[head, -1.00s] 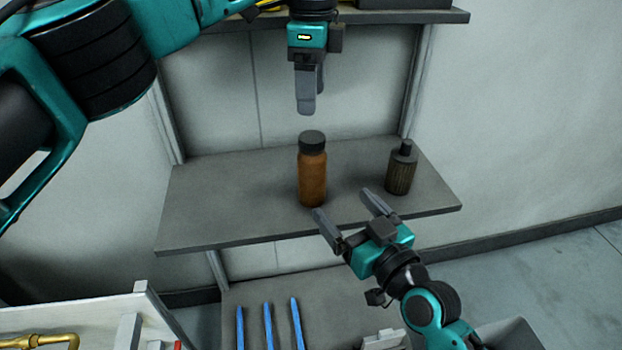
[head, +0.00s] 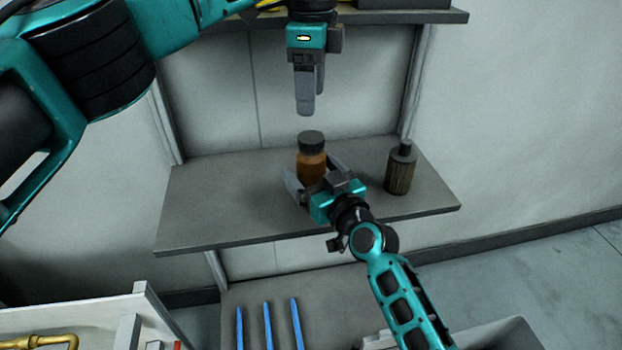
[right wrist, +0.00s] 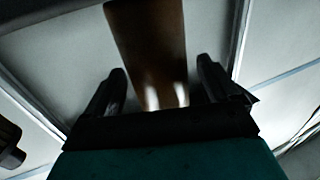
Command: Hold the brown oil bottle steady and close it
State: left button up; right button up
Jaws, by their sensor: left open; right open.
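The brown oil bottle (head: 311,165) stands upright on the grey shelf, with a dark cap (head: 311,139) on its top. How tightly the cap sits cannot be seen. My right gripper (head: 312,180) is open, with one finger on each side of the bottle's body. In the right wrist view the brown bottle (right wrist: 148,50) stands between the two fingers, with a gap on each side. My right gripper hides the bottle's lower part in the head view. My left gripper (head: 304,108) is open and empty, pointing down above the cap, apart from it.
An upper shelf (head: 400,17) is at the top. Several blue sticks (head: 267,325) are below. The shelf's left part is clear.

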aim_at(311, 137)
jog(key=shift+w+a, duration=0.25)
jog(key=shift+w, duration=0.2)
jog(key=shift+c, duration=0.4)
grip_shut()
dwell(0.7)
pick_arm(q)
jog(key=shift+f, duration=0.1)
jog(key=shift+f, duration=3.9)
jog(key=shift+c, duration=0.2)
